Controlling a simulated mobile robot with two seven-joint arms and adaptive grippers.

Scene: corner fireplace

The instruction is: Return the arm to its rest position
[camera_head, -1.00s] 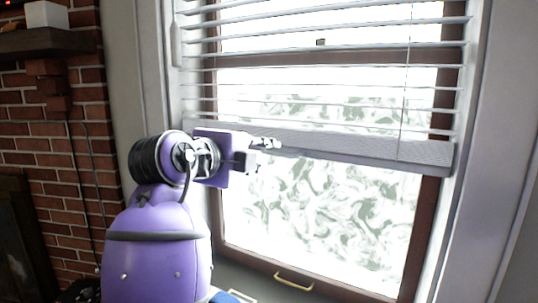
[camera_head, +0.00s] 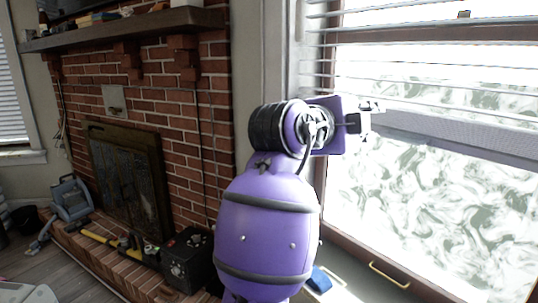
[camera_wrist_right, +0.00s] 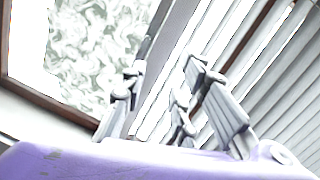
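My right arm is purple with black joints and rises in the middle of the head view, bent at the top. Its gripper (camera_head: 372,107) points right, in front of the window, and looks empty. In the right wrist view, the same gripper (camera_wrist_right: 165,78) has its grey fingers spread apart with nothing between them. Behind them are the window pane and slatted blinds. Whether the fingers touch the blinds cannot be told. My left gripper is not in view.
The window (camera_head: 420,190) with white blinds (camera_head: 410,55) fills the right side. A brick fireplace (camera_head: 190,130) with a mantel (camera_head: 130,28) stands at left. A black box (camera_head: 188,258), yellow tools (camera_head: 97,237) and a blue-grey case (camera_head: 71,198) sit on the hearth. Open floor shows at lower left.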

